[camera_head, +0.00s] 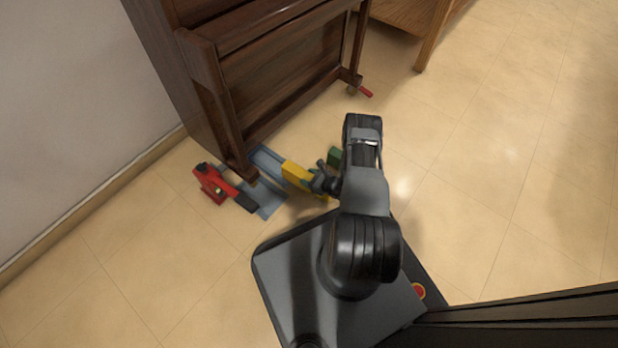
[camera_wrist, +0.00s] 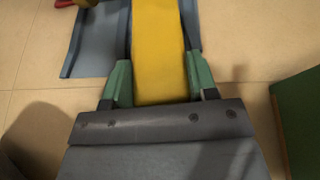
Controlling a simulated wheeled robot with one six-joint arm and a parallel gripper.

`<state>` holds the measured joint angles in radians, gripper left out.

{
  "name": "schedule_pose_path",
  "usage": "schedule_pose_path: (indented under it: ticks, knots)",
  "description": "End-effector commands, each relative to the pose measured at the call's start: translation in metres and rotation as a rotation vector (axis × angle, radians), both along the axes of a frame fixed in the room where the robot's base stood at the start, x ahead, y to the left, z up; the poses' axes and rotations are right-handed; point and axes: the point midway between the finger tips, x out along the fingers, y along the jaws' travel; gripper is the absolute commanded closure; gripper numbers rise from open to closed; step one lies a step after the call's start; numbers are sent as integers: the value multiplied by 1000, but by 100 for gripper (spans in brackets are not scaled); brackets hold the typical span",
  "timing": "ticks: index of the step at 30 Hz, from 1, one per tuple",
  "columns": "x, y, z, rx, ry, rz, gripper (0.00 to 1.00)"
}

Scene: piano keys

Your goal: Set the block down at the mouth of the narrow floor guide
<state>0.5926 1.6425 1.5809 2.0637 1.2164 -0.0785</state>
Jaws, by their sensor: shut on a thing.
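My gripper (camera_wrist: 160,88) is shut on a yellow block (camera_wrist: 157,45), with one green fingertip on each side of its near end. In the head view the yellow block (camera_head: 297,173) points up-left from my gripper (camera_head: 317,182) towards the piano's near leg. The guide (camera_head: 268,206) lies on the floor by the piano leg in the head view. The block hides the guide's middle, and I cannot tell whether it touches the floor.
A red jack-like tool (camera_head: 211,184) with a black end stands left of the guide. A green block (camera_head: 335,156) is just beyond my gripper, and at right in the wrist view (camera_wrist: 302,120). The brown piano (camera_head: 285,75) overhangs the far side. Floor at right is clear.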

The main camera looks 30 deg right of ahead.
Motion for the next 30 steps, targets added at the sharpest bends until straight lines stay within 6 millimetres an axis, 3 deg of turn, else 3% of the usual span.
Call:
schedule_pose_path:
  ticks: [21,22,30]
  knots:
    - [0,0,-11,0,-2,-1,90]
    - [1,0,-11,0,-2,-1,44]
    - [0,0,-11,0,-1,0,18]
